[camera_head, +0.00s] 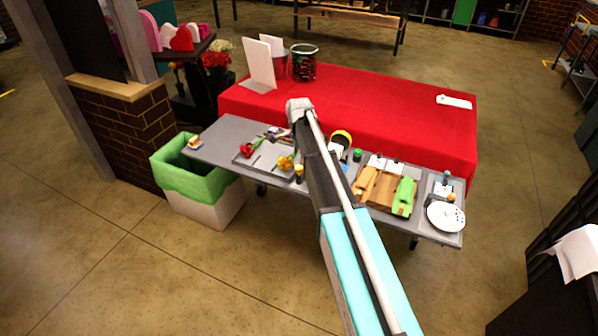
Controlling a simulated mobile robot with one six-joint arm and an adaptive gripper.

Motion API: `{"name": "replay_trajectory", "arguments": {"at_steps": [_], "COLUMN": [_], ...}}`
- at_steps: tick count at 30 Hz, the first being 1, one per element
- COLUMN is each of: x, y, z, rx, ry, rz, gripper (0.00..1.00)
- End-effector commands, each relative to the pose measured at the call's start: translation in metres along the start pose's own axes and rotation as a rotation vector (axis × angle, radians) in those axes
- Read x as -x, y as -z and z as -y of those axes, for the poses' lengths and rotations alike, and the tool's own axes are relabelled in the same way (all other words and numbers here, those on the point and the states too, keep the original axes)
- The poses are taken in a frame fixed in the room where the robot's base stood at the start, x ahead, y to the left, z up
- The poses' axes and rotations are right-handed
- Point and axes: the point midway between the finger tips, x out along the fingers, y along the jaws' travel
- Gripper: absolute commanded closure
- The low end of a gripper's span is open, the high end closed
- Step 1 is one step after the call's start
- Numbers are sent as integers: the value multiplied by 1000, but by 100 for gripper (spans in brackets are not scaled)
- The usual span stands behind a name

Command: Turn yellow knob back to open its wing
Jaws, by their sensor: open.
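My arm reaches away from me over the grey work table (215,143). My gripper (271,137) seems to be the small dark end left of the arm's tip, above the table's left half. It looks empty and open, though its fingers are too small to see well. A wooden fixture (384,188) with tan blocks and a green block (404,196) lies right of my arm, apart from my gripper. I cannot make out a yellow knob or its wing with certainty. A red flower (250,147) and a yellow flower (286,163) lie near my gripper.
A yellow-rimmed roll (341,137) and a green-capped bottle (357,155) stand right of my arm. A white plate (446,216) is at the right end. A red-clothed table (400,118) stands behind. A green-lined bin (195,180) stands at the left.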

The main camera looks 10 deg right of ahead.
Motion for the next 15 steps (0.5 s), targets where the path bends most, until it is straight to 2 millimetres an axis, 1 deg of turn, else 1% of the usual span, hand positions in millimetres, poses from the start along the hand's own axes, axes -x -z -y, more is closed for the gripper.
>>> {"name": "replay_trajectory", "arguments": {"at_steps": [1, 15], "x": [-8, -42], "y": [0, 0], "z": [0, 0], "rx": [0, 0], "ry": [0, 0], "rz": [0, 0], "gripper": [21, 21]}}
